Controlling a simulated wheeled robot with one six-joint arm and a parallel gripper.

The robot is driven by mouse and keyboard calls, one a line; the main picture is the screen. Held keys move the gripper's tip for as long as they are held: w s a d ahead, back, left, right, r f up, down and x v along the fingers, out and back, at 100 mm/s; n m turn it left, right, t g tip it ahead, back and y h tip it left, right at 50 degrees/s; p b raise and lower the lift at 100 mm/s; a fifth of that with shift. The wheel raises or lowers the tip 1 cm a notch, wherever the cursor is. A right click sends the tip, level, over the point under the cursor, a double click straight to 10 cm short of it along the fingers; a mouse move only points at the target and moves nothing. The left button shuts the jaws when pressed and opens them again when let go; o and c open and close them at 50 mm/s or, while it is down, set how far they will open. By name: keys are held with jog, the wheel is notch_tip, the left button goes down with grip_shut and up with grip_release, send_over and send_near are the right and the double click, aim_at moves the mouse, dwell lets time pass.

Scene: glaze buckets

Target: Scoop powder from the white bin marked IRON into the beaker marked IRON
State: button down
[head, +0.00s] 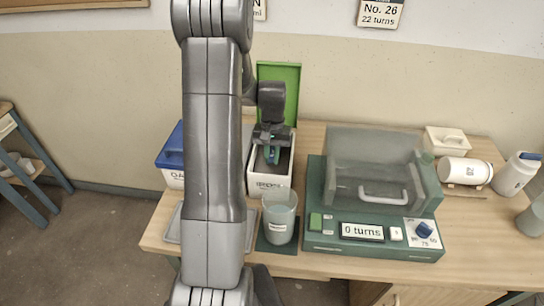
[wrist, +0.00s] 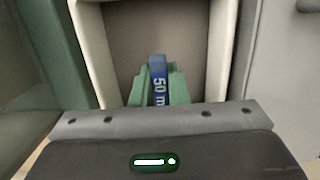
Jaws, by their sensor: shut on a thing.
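The white bin (head: 269,184) stands behind the beaker with its green lid (head: 279,85) raised; the lettering on its front is too small to read surely. My gripper (head: 272,150) points down at the open bin. In the wrist view its green fingers (wrist: 158,88) are shut on a blue handle (wrist: 158,70) marked "50 m", likely the scoop's. The scoop's bowl is hidden. The grey-brown inside of the bin shows between pale walls (wrist: 219,60). The beaker (head: 280,217) stands upright on a dark green pad, with grey-blue contents and a label I cannot read.
A green machine (head: 330,247) reading "0 turns" stands close to the right of bin and beaker, with a clear cover. A blue-lidded bin (head: 172,160) and a grey tray (head: 172,226) are at left, partly behind my arm. White jars (head: 466,170) are at far right.

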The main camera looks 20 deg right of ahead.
jog(key=shift+g, duration=0.3)
jog(key=shift+s+a+r+p, duration=0.1)
jog(key=shift+s+r+p, duration=0.1)
jog(key=shift+r+p, duration=0.75)
jog(key=shift+s+a+r+p, duration=0.15)
jog(key=shift+r+p, duration=0.55)
jog(key=shift+r, duration=0.55)
jog(key=shift+s+a+r+p, duration=0.1)
jog(key=shift+s+r+p, duration=0.1)
jog(key=shift+r+p, duration=0.75)
jog(key=s+a+r+t+b, duration=0.1)
jog(key=s+a+r+b, duration=0.1)
jog(key=s+r, duration=0.1)
jog(key=shift+s+a+r+t+h+b, duration=0.3)
jog(key=shift+s+r+t+h, duration=0.1)
jog(key=shift+s, duration=0.2)
jog(key=shift+r, duration=0.1)
